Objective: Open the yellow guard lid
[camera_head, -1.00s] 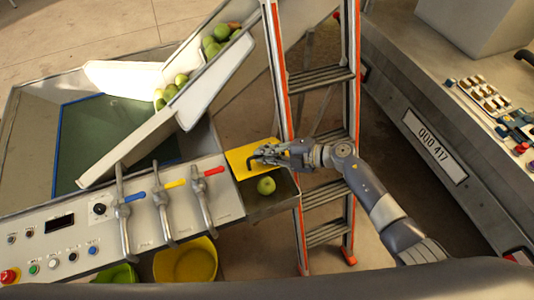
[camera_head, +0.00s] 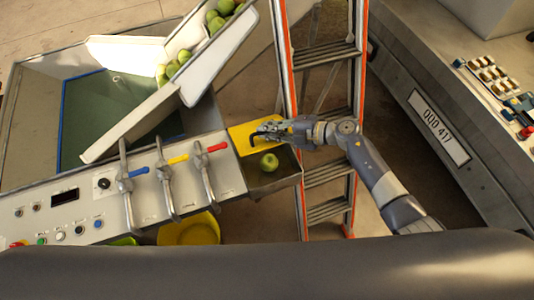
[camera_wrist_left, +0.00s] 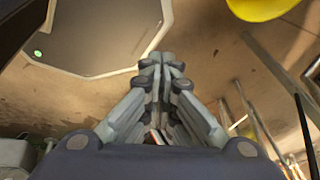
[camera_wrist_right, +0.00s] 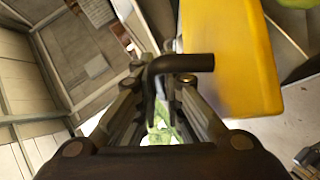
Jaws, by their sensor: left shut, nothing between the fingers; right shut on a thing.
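The yellow guard lid (camera_head: 240,136) is at the right end of the grey console, with the metal box below it partly uncovered. It fills much of the right wrist view (camera_wrist_right: 235,60). Its bent black handle (camera_wrist_right: 195,63) lies across my right fingertips. My right gripper (camera_head: 262,132) is shut on this handle; its fingers also show in the right wrist view (camera_wrist_right: 163,78). I cannot tell the lid's exact angle. My left gripper (camera_wrist_left: 163,62) is shut and empty in the left wrist view, and outside the head view.
A green apple (camera_head: 269,162) lies in the box by the lid. Three levers with blue, yellow and red grips (camera_head: 218,147) stand left of it. An orange ladder (camera_head: 290,110) stands close behind my right arm. A yellow bucket (camera_head: 190,231) sits under the console.

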